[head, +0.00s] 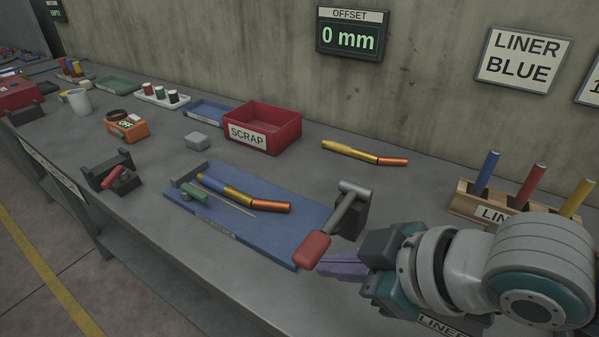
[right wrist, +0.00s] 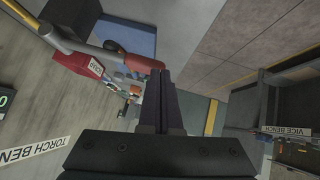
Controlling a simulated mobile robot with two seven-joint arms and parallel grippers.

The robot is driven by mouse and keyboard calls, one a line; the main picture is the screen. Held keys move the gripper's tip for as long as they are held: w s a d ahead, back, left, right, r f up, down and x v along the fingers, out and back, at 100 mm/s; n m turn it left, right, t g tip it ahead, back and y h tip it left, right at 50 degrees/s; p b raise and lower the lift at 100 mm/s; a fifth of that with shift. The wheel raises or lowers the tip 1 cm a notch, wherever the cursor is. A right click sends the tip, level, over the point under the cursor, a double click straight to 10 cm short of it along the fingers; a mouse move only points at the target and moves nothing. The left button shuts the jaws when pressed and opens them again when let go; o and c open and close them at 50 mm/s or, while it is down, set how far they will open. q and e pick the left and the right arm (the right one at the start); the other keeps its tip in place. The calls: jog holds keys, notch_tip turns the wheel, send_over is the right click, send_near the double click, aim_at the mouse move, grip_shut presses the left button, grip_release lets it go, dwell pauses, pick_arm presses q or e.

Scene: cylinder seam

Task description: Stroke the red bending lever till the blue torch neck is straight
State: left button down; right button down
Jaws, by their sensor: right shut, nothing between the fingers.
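The red bending lever (head: 312,250) has a red grip on a grey bar. The bar runs up to a dark block at the right end of the blue board. The torch neck (head: 240,194) lies on the board, with a blue section, a gold middle and a copper end; it is bent. My right gripper (head: 325,264) is shut and empty, its purple fingers just right of the red grip. In the right wrist view the fingertips (right wrist: 160,72) are beside the red grip (right wrist: 132,58); I cannot tell if they touch. My left gripper is out of view.
The blue board (head: 275,240) also bears a green tool and a thin rod. A red SCRAP bin (head: 285,128) stands behind it. A second gold and copper neck (head: 350,150) lies at the back. A wooden liner rack (head: 465,200) is at right. The wall display (head: 350,36) reads 0 mm.

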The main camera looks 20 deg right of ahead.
jog(key=v, duration=0.6)
jog(key=shift+s+a+p, duration=0.1)
jog(key=shift+a+p, duration=0.2)
jog(key=shift+a, duration=0.05)
jog(key=s+d+r+m+g+h, duration=0.1)
jog(key=s+m+g+h, duration=0.15)
jog(key=s, duration=0.35)
jog(key=s+d+m+g+h, duration=0.1)
jog(key=s+d+m+g, duration=0.1)
jog(key=s+m, duration=0.3)
notch_tip(320, 180, up, 34)
jog(key=s+p, duration=0.1)
jog(key=p, duration=3.2)
jog(key=shift+s+f+n, duration=0.2)
jog(key=shift+f+n, duration=0.05)
jog(key=shift+n, duration=0.2)
jog(key=shift+f+h, duration=0.1)
jog(key=shift+h, duration=0.15)
